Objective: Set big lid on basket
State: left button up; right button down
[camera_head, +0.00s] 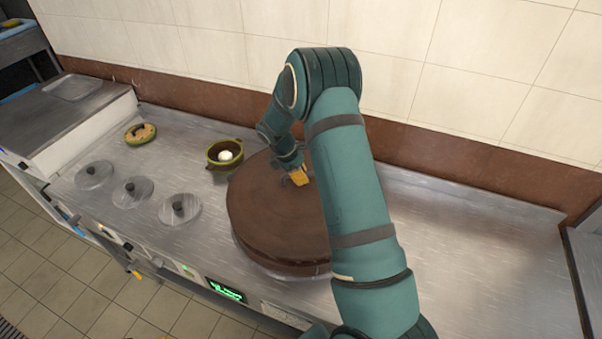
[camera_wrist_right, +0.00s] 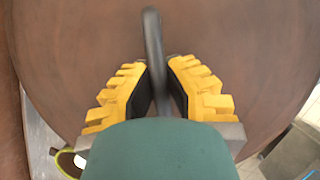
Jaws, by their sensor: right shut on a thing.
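The big lid (camera_head: 270,215) is a wide, round, dark brown disc on the right part of the steel counter. In the right wrist view its brown top (camera_wrist_right: 240,40) fills most of the picture, with a dark bar handle (camera_wrist_right: 152,40) standing up from it. My right gripper (camera_head: 299,178), with yellow fingers, is over the lid. The right wrist view shows the fingers closed on the handle from both sides. A thin pale edge shows under the lid's front rim; the basket cannot be made out, and my right arm covers the lid's right side. My left gripper is not in view.
A green-brown pot (camera_head: 224,155) with a white thing inside stands close left of the lid. A small round dish (camera_head: 140,133) is farther left. Several clear knobbed lids (camera_head: 179,208) line the counter's front. The counter's right side (camera_head: 490,255) is clear; a tiled wall stands behind.

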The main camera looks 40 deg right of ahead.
jog(key=shift+f+b, duration=0.5)
jog(key=shift+f, duration=0.45)
dwell(0.7)
jog(key=shift+f+b, duration=0.3)
jog(key=shift+f, duration=0.35)
dwell(0.5)
jog(key=c, duration=1.4)
grip_release()
jog(key=shift+p+v, duration=1.2)
jog(key=shift+v, duration=0.55)
jog(key=shift+p+v, duration=2.35)
jog(key=shift+v, duration=1.4)
